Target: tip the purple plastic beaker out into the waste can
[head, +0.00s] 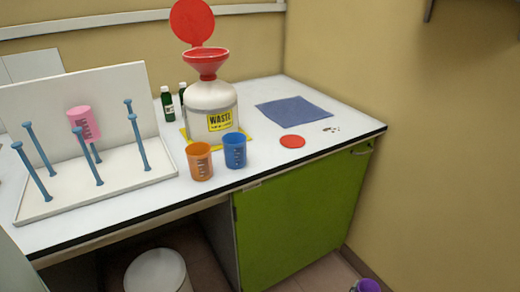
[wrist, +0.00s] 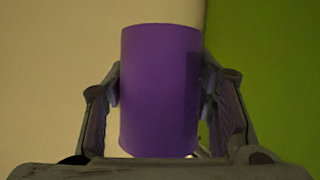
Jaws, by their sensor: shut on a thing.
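The purple plastic beaker (wrist: 160,90) stands between the two fingers of my gripper (wrist: 163,92) in the wrist view, with a finger pressed on each side. My gripper is shut on it. In the head view only part of the purple beaker (head: 367,286) shows at the bottom right edge, low down in front of the bench; its contents cannot be made out. The waste can (head: 211,100) is a whitish container with a yellow WASTE label, on the bench. A red funnel (head: 206,62) sits in its top, and a round red lid (head: 192,22) stands raised above the funnel.
An orange beaker (head: 200,162) and a blue beaker (head: 234,150) stand in front of the waste can. A peg rack (head: 95,187) holds a pink beaker (head: 84,124) at left. A red disc (head: 292,142) and blue cloth (head: 293,111) lie right. A green cabinet (head: 300,205) is below.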

